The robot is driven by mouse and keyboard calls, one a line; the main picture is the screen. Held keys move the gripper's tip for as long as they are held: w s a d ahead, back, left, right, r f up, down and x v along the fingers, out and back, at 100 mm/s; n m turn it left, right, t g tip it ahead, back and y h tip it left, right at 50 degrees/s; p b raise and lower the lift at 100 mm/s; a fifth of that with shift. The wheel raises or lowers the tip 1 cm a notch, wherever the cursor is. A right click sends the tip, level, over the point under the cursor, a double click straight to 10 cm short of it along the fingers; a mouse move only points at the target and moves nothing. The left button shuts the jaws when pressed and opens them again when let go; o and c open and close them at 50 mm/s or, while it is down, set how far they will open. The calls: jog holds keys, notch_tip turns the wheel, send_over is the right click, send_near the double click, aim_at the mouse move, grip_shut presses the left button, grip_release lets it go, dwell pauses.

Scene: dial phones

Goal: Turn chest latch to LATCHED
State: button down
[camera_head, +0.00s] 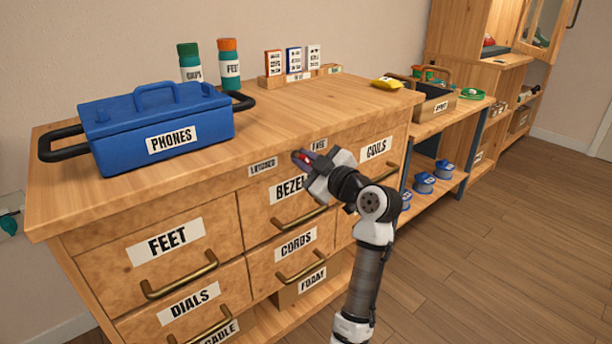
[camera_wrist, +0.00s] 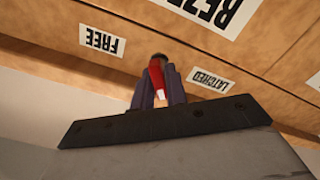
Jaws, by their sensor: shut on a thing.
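The chest latch is a small red piece with a dark round end, on the chest's front rail between two labels. In the wrist view the red latch (camera_wrist: 156,76) is between my gripper's (camera_wrist: 158,90) two dark fingers, which are shut on it. The FREE label (camera_wrist: 102,40) is on one side and the LATCHED label (camera_wrist: 210,81) on the other. In the head view my gripper (camera_head: 306,162) is at the rail, with the LATCHED label (camera_head: 263,166) to its left and the FREE label (camera_head: 319,144) to its upper right. My fingers hide much of the latch, so its exact turn is unclear.
The wooden chest (camera_head: 330,95) has labelled drawers with brass handles, including the FEET drawer (camera_head: 168,242) below the rail. A blue PHONES box (camera_head: 200,125) and two bottles stand on top. A lower shelf unit (camera_head: 440,120) stands right. Floor at right is clear.

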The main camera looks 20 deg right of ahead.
jog(key=shift+f+n+b, duration=0.1)
jog(key=shift+n+b, duration=0.9)
jog(key=c, duration=1.5)
grip_release()
